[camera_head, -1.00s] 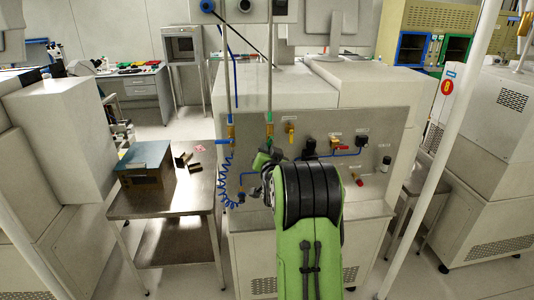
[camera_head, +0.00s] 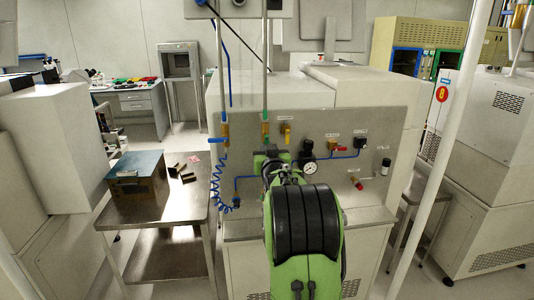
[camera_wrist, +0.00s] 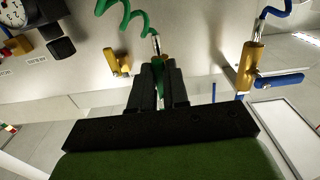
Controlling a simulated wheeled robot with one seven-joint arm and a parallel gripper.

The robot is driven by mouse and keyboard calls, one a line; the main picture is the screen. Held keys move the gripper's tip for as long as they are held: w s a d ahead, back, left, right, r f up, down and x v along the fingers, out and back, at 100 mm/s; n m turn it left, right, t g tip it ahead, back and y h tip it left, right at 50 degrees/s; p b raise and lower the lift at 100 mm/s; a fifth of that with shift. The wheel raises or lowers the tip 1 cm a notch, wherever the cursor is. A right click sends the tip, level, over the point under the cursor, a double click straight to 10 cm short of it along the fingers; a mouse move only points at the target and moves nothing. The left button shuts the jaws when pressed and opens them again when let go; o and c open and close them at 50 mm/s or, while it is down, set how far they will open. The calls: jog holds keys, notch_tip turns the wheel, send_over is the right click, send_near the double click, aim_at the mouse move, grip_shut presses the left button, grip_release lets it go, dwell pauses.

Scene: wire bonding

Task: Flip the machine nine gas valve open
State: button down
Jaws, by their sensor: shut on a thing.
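The gas panel (camera_head: 330,128) stands on the front of the machine in the head view. A brass valve (camera_head: 265,130) on the green line is on its left part. My gripper (camera_head: 266,157) is just below that valve, partly hidden by my own arm. In the wrist view, my gripper (camera_wrist: 159,86) has its dark fingers shut on a green valve handle (camera_wrist: 158,76). The handle hangs in line below its brass fitting, under a green coiled hose (camera_wrist: 135,22). A blue-handled valve (camera_wrist: 250,70) is to the right in the wrist view, its blue lever sticking out sideways.
A yellow-handled valve (camera_head: 285,130) is right of the green line. A pressure gauge (camera_head: 308,163) and a red-tipped fitting (camera_head: 356,182) are farther right. A blue coiled hose (camera_head: 216,180) hangs left, beside a metal table (camera_head: 150,215). A white post (camera_head: 452,130) stands right.

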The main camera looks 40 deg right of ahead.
jog(key=c, duration=1.1)
grip_release()
jog(key=b+v, duration=0.1)
jog(key=v, duration=1.4)
jog(key=shift+s+a, duration=0.3)
